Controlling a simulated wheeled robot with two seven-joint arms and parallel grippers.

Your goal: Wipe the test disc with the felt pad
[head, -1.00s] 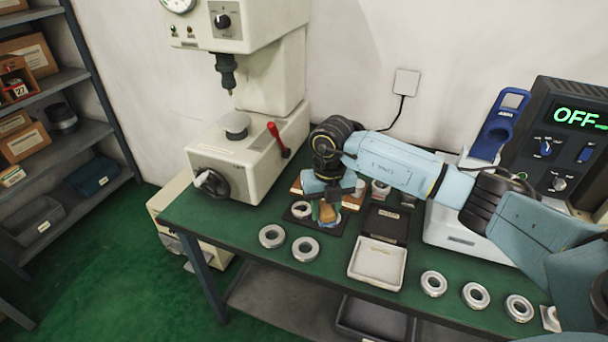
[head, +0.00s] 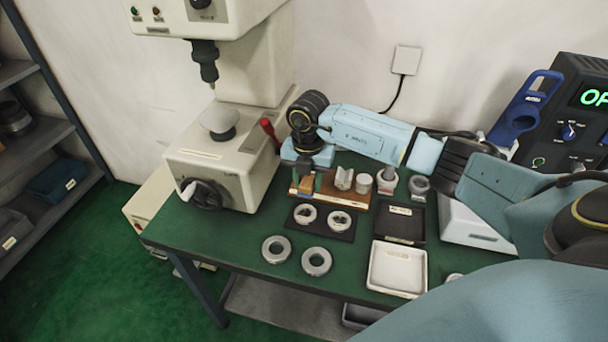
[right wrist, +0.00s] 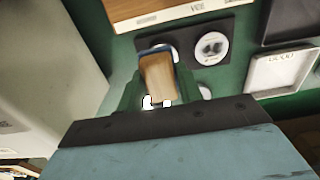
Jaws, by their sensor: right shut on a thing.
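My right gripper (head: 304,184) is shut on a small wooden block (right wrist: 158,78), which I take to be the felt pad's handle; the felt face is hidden. In the head view it is at the left end of a wooden board (head: 333,204), behind a black mat (head: 322,228). On the mat lie two pale round pieces, the left one (head: 305,214) and the right one (head: 341,221), with dark marks. The right wrist view shows one marked piece (right wrist: 211,48) clearly; the block partly covers the other. Which is the test disc I cannot tell. My left gripper is out of view.
A bench tester (head: 225,155) with a red lever stands left. The board carries a metal cylinder (head: 363,183) and a notched block (head: 344,178). Two rings (head: 296,256) lie in front of the mat. A black tray (head: 402,224) and white tray (head: 397,270) are right.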

